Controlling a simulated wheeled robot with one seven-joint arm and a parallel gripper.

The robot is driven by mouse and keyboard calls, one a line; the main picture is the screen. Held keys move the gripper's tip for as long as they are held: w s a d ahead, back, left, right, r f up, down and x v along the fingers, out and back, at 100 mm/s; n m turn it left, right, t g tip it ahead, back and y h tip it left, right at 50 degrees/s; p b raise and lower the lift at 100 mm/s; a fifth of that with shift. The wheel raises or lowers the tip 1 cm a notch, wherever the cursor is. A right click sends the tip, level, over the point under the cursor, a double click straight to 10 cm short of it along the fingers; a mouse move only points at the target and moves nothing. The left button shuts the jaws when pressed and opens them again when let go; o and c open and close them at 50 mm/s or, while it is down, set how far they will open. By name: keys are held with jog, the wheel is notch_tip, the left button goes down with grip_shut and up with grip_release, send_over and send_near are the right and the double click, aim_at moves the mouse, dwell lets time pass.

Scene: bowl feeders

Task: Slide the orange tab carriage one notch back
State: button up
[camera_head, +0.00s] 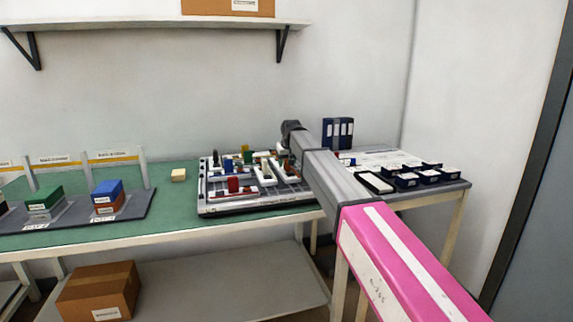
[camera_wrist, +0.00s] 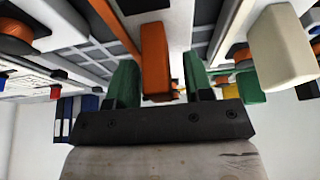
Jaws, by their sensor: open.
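The orange tab (camera_wrist: 155,55) hangs in the middle of the wrist view, between the two green fingers of my gripper (camera_wrist: 160,84). The fingers stand apart on either side of it. A gap shows between the tab and the right finger; I cannot tell whether the left finger touches it. The carriage under the tab is mostly cut off by the top of the picture. In the head view the grey board (camera_head: 235,207) with several coloured tabs lies on the green table. My arm reaches over its right side, and my gripper cannot be made out there.
A cream tab (camera_wrist: 285,45) stands close to the right of my gripper in the wrist view. Blue binders (camera_head: 338,133) stand behind the board, and dark small boxes (camera_head: 407,180) lie to its right. A yellowish block (camera_head: 179,175) sits left of the board.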

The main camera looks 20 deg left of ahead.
jog(key=v, duration=1)
jog(key=shift+s, duration=0.1)
